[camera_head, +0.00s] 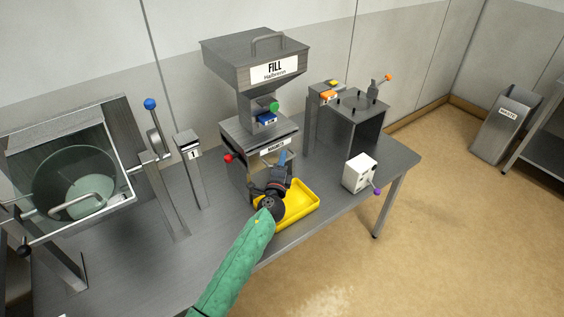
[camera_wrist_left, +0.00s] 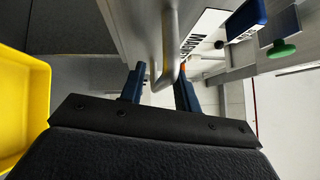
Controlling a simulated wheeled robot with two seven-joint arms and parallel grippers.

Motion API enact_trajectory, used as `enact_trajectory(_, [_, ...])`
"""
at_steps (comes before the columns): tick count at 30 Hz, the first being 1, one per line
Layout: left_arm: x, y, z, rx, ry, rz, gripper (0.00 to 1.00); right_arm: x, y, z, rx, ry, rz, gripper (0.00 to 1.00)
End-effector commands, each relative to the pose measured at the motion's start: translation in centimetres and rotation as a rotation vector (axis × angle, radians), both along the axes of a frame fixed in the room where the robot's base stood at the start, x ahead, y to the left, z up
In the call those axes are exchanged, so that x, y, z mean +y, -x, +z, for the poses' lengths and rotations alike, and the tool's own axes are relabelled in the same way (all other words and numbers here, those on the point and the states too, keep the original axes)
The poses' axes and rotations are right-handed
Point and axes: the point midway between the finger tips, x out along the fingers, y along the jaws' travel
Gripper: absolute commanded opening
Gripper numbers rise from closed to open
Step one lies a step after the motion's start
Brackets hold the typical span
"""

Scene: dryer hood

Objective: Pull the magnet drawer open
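The magnet drawer (camera_head: 275,146) is a metal front with a white label, in the housing below the FILL hopper. In the left wrist view its label (camera_wrist_left: 195,38) is seen at a steep angle, with a bent grey bar handle (camera_wrist_left: 168,60) beside it. My left gripper (camera_head: 281,160) is at the drawer front, above the yellow tray. In the wrist view its two blue fingers (camera_wrist_left: 160,85) stand apart, with the handle's bend between them. A gap shows between the handle and the left finger; contact with the right finger is unclear. My right gripper is not in view.
The yellow tray (camera_head: 301,211) lies just below my gripper. A red knob (camera_head: 228,158) sticks out left of the drawer. The FILL hopper (camera_head: 254,62) is above. A white box (camera_head: 359,173) stands right, and a tilted drum (camera_head: 78,180) is far left.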

Motion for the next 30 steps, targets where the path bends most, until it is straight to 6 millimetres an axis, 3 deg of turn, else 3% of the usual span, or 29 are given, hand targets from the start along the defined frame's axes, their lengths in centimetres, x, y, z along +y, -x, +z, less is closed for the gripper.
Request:
enact_trajectory(1, [0.0,0.0,0.0,0.000,0.000,0.000,0.23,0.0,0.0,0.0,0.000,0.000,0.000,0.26])
enact_trajectory(5, [0.0,0.0,0.0,0.000,0.000,0.000,0.00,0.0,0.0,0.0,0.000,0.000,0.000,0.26])
enact_trajectory(16, [-0.7,1.0,-0.1,0.000,0.003,0.000,0.00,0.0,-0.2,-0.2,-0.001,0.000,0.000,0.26])
enact_trajectory(22, [-3.1,4.3,-0.4,0.003,0.005,-0.003,0.00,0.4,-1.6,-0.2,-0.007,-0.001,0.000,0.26])
enact_trajectory(30, [-7.0,9.6,-0.4,0.002,0.004,-0.001,0.00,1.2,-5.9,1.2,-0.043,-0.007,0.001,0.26])
